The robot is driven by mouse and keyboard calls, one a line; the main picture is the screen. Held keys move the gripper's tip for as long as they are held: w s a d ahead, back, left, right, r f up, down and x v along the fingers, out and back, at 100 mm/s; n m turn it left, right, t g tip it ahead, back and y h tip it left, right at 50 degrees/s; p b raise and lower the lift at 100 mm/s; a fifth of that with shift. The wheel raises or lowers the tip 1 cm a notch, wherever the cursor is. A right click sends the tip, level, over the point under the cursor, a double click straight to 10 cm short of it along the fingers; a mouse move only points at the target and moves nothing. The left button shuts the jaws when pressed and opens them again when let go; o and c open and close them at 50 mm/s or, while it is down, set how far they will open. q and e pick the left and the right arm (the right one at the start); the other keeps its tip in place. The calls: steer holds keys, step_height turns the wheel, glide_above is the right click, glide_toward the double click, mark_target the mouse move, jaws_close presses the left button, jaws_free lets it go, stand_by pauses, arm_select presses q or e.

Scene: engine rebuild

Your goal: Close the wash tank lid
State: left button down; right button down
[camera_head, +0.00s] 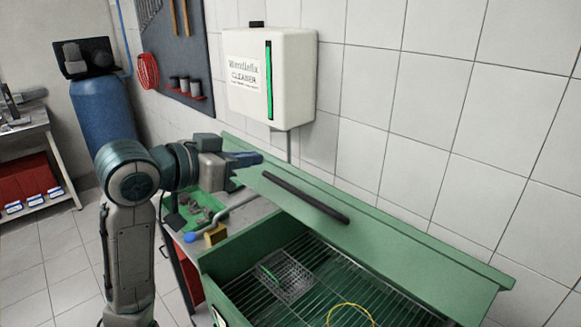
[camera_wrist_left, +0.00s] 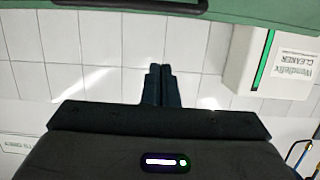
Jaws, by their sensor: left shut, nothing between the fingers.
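The green wash tank (camera_head: 228,258) stands at the lower right of the head view, with a wire rack inside. Its green lid (camera_head: 400,238) is raised and leans back toward the tiled wall, with a black bar handle (camera_head: 305,197) on its face. The tank's opening is uncovered. My left gripper (camera_head: 258,158) is shut and empty, by the lid's upper left end; I cannot tell whether it touches the lid. In the left wrist view the shut fingers (camera_wrist_left: 158,85) point toward the green lid (camera_wrist_left: 240,12) and handle (camera_wrist_left: 130,5) at the top. My right gripper is not in view.
A white cleaner dispenser (camera_head: 272,78) hangs on the wall above the lid. A small wire basket (camera_head: 287,277) and a yellow ring (camera_head: 350,308) lie on the rack. A bench with a green tray (camera_head: 200,212) stands left of the tank. A blue cylinder (camera_head: 103,120) stands farther left.

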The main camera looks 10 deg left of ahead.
arm_select(q)
steer(key=p, duration=0.5)
glide_above(278, 181)
steer(key=w+d, duration=0.1)
steer(key=w, duration=0.1)
steer(key=f, duration=0.2)
steer(key=shift+s+a+f+p, duration=0.2)
steer(key=shift+s+a+f, duration=0.05)
steer(key=shift+s+f, duration=0.3)
steer(key=shift+s+a+f+p, duration=0.25)
steer(key=shift+s+f, duration=0.2)
steer(key=shift+f, duration=0.15)
steer(key=shift+s+a+f, duration=0.2)
steer(key=shift+s+f, duration=0.05)
steer(key=shift+f, duration=0.4)
